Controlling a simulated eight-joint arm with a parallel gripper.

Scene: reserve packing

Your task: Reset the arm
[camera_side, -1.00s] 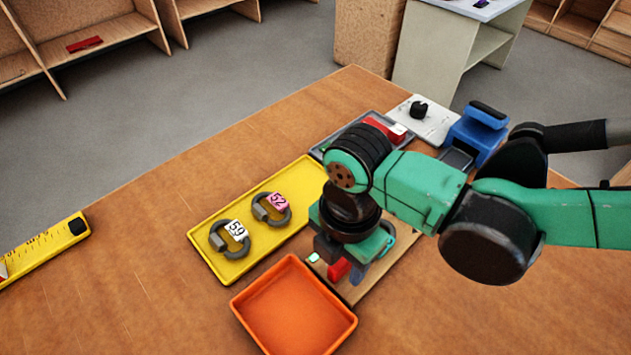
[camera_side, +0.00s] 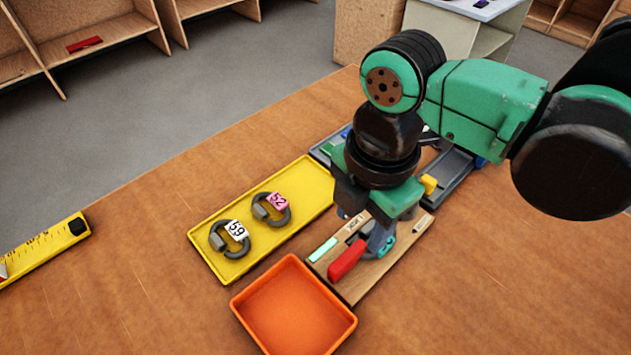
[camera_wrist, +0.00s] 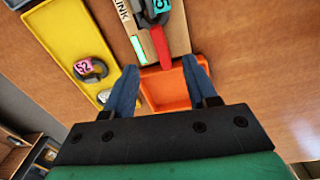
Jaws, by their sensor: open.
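My gripper (camera_side: 363,228) is open and empty above the wooden board (camera_side: 350,290) in the side view. In the wrist view its two blue-grey fingers (camera_wrist: 165,75) are spread wide with nothing between them. A red bar (camera_side: 346,260) lies on the board below, with a teal-tagged ring (camera_side: 387,247) partly hidden behind a finger. In the wrist view the red bar (camera_wrist: 160,47) lies beyond the fingertips.
A yellow tray (camera_side: 215,270) holds two grey rings tagged 59 (camera_side: 236,240) and 52 (camera_side: 272,210). An empty orange tray (camera_side: 295,305) stands in front. A grey tray (camera_side: 450,185) is partly hidden behind my arm. A yellow ruler (camera_side: 45,250) lies at left. Open table lies between.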

